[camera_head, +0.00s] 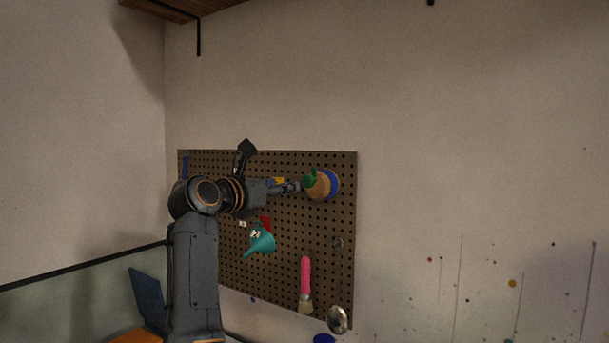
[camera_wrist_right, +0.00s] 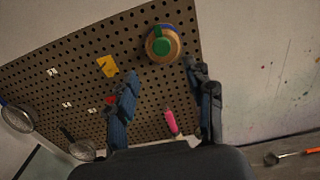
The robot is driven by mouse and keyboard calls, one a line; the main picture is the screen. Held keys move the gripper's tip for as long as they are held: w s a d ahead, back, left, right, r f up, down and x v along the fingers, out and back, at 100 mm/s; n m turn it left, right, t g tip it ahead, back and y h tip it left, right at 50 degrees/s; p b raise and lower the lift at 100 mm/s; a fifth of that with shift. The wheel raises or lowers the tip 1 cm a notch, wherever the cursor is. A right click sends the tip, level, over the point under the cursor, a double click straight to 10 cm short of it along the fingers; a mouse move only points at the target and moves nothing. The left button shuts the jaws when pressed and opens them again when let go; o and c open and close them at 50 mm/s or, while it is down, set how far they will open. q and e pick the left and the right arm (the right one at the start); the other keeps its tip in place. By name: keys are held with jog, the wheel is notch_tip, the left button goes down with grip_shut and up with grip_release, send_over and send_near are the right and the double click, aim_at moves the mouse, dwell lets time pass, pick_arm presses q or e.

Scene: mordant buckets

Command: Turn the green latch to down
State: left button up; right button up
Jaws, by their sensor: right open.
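The green latch (camera_head: 309,178) sits on a round wooden disc (camera_head: 321,188) with a blue base, near the upper right of the pegboard. In the right wrist view the green latch (camera_wrist_right: 163,47) shows as a rounded green piece in front of the disc (camera_wrist_right: 151,54). Which way it is turned is hard to tell. My right gripper (camera_head: 294,186) is close to the latch, at its left in the head view. In the wrist view the right gripper (camera_wrist_right: 161,74) is open and empty, with the latch beyond its fingertips. My left gripper is not in view.
The brown pegboard (camera_head: 210,165) carries a teal funnel (camera_head: 262,242), a pink-handled brush (camera_head: 305,277), a metal ladle (camera_head: 337,319) and a yellow piece (camera_wrist_right: 107,66). Strainers (camera_wrist_right: 17,118) show at the left in the wrist view.

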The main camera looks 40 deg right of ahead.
aim_at(307, 180)
jog(key=p+x, duration=0.4)
jog(key=x, duration=0.6)
jog(key=shift+s, duration=0.1)
jog(key=shift+d+f, duration=0.1)
jog(key=shift+d, duration=0.25)
grip_shut()
